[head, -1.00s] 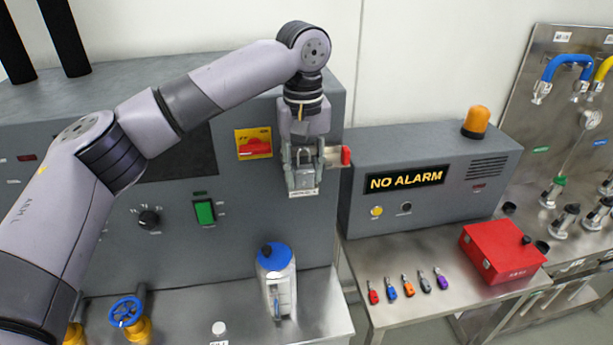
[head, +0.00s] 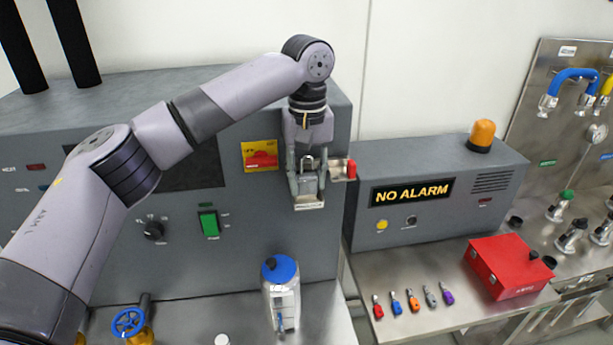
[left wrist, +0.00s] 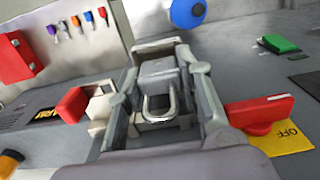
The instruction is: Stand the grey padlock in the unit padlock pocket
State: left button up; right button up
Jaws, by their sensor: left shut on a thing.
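The grey padlock (head: 308,183) is between the fingers of my left gripper (head: 308,178), shackle up and roughly upright. The unit padlock pocket (head: 309,204) is a small shelf-like holder with a label on the front of the grey cabinet. The padlock is at this pocket; I cannot tell whether its base touches the pocket floor. In the left wrist view the padlock (left wrist: 158,72) lies between the two fingers, its shackle towards the camera. The pocket is mostly hidden there behind padlock and fingers. My right gripper is not in view.
A red piece (head: 351,169) on a bracket sticks out just right of the gripper. A red rotary switch (head: 262,159) is on its left. A blue-capped bottle (head: 283,295) stands below.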

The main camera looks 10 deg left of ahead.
pick_arm(q)
jog(key=shift+s+d+f, duration=0.15)
jog(key=shift+f, duration=0.55)
jog(key=shift+s+d+f, duration=0.1)
jog(key=shift+f, duration=0.55)
dwell(1.8)
jog(key=o, duration=0.7)
jog(key=shift+o, duration=1.3)
jog(key=shift+w+d, duration=0.1)
jog(key=shift+d, duration=0.05)
jog(key=shift+o, duration=0.9)
jog(key=shift+a, duration=0.3)
jog(key=shift+r, duration=0.1)
notch_tip(320, 180, up, 12)
jog(key=shift+f, duration=0.1)
jog(key=shift+a+r, duration=0.1)
jog(key=shift+r, duration=0.3)
